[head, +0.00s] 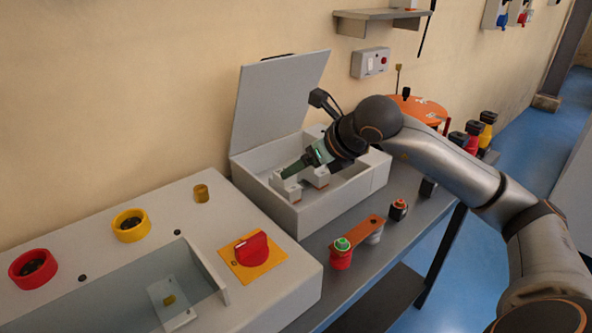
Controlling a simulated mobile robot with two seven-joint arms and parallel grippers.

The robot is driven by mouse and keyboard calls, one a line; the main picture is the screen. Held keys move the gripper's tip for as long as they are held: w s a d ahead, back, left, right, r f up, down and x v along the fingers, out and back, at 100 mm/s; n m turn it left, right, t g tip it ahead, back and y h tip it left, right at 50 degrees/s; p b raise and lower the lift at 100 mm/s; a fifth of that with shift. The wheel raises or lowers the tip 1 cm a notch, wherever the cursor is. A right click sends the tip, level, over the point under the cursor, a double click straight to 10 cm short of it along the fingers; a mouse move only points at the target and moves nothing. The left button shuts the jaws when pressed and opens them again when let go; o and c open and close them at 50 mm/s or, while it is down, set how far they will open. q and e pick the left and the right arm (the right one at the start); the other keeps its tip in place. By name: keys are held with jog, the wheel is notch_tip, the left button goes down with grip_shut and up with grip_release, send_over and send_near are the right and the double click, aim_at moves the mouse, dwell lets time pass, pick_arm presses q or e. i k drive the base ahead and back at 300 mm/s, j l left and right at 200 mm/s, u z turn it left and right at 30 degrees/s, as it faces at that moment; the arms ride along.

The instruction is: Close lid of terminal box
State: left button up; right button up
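The terminal box (318,213) is a light grey open box on the bench against the wall. Its lid (278,97) stands up at the back, leaning slightly against the wall side. Inside, white terminal blocks (287,187) show near the left end. My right gripper (291,170) reaches into the box from the right, with its tip just over the blocks; whether it touches them is unclear. It is too small and dark to tell whether its fingers are open. My wrist hides part of the box's right interior. My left gripper is not in view.
A grey control panel (120,205) with red and yellow buttons and a red rotary switch (251,248) stands left of the box. A copper bar (357,231) with red and grey posts lies in front. An orange round object (420,109) is behind my arm. A wall shelf (378,17) hangs above.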

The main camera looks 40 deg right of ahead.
aim_at(272, 99)
jog(key=k+l, duration=0.1)
jog(key=k, duration=0.9)
